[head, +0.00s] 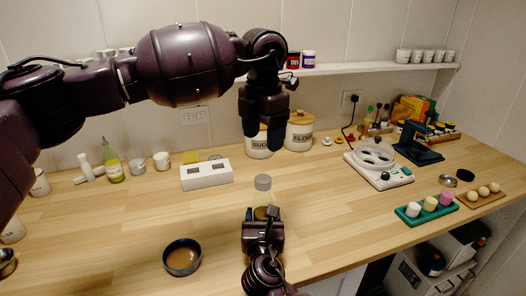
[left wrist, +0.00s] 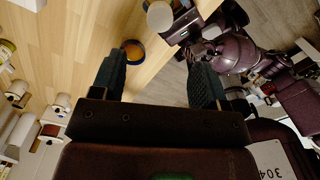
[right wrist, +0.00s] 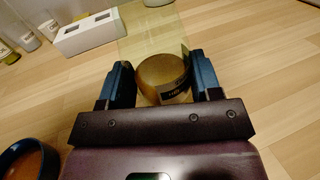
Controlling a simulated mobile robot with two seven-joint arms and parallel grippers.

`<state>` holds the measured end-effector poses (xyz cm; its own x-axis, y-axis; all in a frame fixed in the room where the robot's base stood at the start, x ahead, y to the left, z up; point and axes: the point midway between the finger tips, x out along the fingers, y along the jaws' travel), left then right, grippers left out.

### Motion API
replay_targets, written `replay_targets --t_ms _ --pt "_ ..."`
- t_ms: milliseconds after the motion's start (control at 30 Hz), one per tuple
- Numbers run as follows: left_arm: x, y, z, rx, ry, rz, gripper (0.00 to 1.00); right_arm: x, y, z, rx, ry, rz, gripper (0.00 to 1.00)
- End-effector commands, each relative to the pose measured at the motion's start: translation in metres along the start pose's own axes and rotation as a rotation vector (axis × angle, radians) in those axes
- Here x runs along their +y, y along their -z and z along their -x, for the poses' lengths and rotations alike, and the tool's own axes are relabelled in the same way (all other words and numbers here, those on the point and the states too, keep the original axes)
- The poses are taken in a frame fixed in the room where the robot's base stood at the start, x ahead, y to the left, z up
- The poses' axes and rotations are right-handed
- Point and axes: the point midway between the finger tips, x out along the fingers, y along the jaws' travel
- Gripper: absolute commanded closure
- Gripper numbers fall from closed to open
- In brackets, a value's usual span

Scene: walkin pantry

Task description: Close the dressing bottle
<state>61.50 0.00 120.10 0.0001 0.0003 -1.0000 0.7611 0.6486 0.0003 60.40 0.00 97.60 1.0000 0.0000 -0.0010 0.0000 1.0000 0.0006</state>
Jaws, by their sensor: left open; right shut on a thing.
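The dressing bottle (head: 263,197) stands upright near the counter's front, a clear, yellowish body with a grey round lid (head: 263,182) on top. I cannot tell how tightly the lid sits. My right gripper (head: 263,213) is shut on the bottle's lower body; the right wrist view shows the brownish bottle part (right wrist: 163,78) between its fingers. My left gripper (head: 263,138) is open and empty, pointing down above the lid and apart from it. In the left wrist view the pale lid (left wrist: 160,17) lies beyond the open fingers (left wrist: 157,75).
A dark bowl (head: 182,257) of brown contents is left of the bottle. A white box (head: 206,174), sugar and flour canisters (head: 299,132) stand behind. A green tray (head: 430,210) and white appliance (head: 378,168) are at right. The counter around the bottle is clear.

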Motion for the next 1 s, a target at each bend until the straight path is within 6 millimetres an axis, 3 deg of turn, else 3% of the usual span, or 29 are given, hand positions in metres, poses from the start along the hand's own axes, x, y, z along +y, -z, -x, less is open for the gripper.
replay_targets --t_ms 200,467,500,667,1000 --pt "0.0001 0.0 0.0118 0.0 0.0 0.0 0.32 0.0 -0.0001 0.0 0.0 0.0 0.0 1.0" --pt "0.0001 0.0001 0.0121 0.0 0.0 0.0 0.32 0.0 -0.0001 0.0 0.0 0.0 0.0 1.0" --pt "0.0001 0.0001 0.012 0.0 0.0 0.0 0.32 0.0 -0.0001 0.0 0.0 0.0 0.0 0.36" --pt "0.0001 0.0001 0.0119 0.0 0.0 0.0 0.32 0.0 -0.0001 0.0 0.0 0.0 0.0 0.12" --pt "0.0 0.0002 0.0125 0.0 0.0 0.0 0.32 0.0 0.0001 0.0031 0.0 0.0 0.0 0.12"
